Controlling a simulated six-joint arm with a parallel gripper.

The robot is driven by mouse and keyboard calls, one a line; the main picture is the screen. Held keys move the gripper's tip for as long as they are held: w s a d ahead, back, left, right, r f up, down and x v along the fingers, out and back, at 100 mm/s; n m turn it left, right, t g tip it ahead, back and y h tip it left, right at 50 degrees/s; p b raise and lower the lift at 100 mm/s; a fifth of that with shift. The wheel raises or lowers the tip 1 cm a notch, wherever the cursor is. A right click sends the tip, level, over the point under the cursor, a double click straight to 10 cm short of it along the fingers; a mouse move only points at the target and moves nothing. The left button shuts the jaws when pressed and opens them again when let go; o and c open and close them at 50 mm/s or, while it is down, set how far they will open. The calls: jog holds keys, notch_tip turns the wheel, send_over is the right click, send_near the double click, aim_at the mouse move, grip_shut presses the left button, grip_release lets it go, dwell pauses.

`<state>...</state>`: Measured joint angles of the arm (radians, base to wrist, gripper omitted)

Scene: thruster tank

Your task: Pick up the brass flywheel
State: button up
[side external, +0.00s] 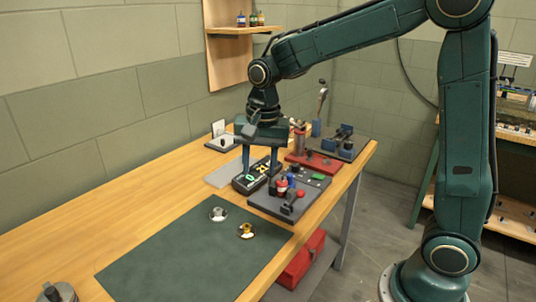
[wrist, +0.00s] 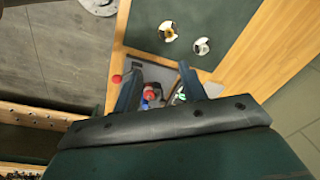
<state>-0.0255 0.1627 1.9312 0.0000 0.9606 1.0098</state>
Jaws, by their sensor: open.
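The brass flywheel (side external: 246,231) lies on the dark green mat (side external: 185,265), near its right edge. It also shows in the wrist view (wrist: 168,31), towards the top. A similar silver flywheel (side external: 218,214) lies close beside it, behind and to the left in the side view; the wrist view also shows it (wrist: 201,46). My gripper (side external: 259,170) points down with its two fingers apart and nothing between them. It is over the devices behind the mat, away from both flywheels. In the wrist view the fingers (wrist: 160,68) are spread below the brass flywheel in the picture.
A black device with lit digits (side external: 257,176) stands under my gripper. Beside it is a dark panel (side external: 283,207) with red and blue parts. More fixtures (side external: 340,144) stand at the table's far end. The mat is clear around the flywheels. A wall rises along the left.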

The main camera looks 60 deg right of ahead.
jog(key=w+f+m+g, duration=0.1)
jog(key=w+f+m, duration=0.1)
jog(key=w+f, duration=0.2)
jog(key=shift+a+f+m, duration=0.2)
jog(key=shift+f+m, duration=0.1)
send_over(246, 229)
jog(key=d, duration=0.2)
jog(key=shift+w+a+f, duration=0.1)
jog(key=shift+w+f, duration=0.05)
jog(key=shift+f, duration=1.3)
jog(key=shift+w+d+f, duration=0.1)
jog(key=shift+w+f, duration=0.05)
jog(key=shift+f, duration=1.25)
jog(key=shift+w+a+f, duration=0.1)
jog(key=shift+w+f, duration=0.05)
jog(key=shift+f, duration=1.3)
jog(key=shift+s+a+f, duration=0.1)
jog(key=shift+a+f, duration=0.05)
jog(key=shift+f, duration=0.8)
jog(key=shift+a+f, duration=0.15)
jog(key=shift+f, duration=1.5)
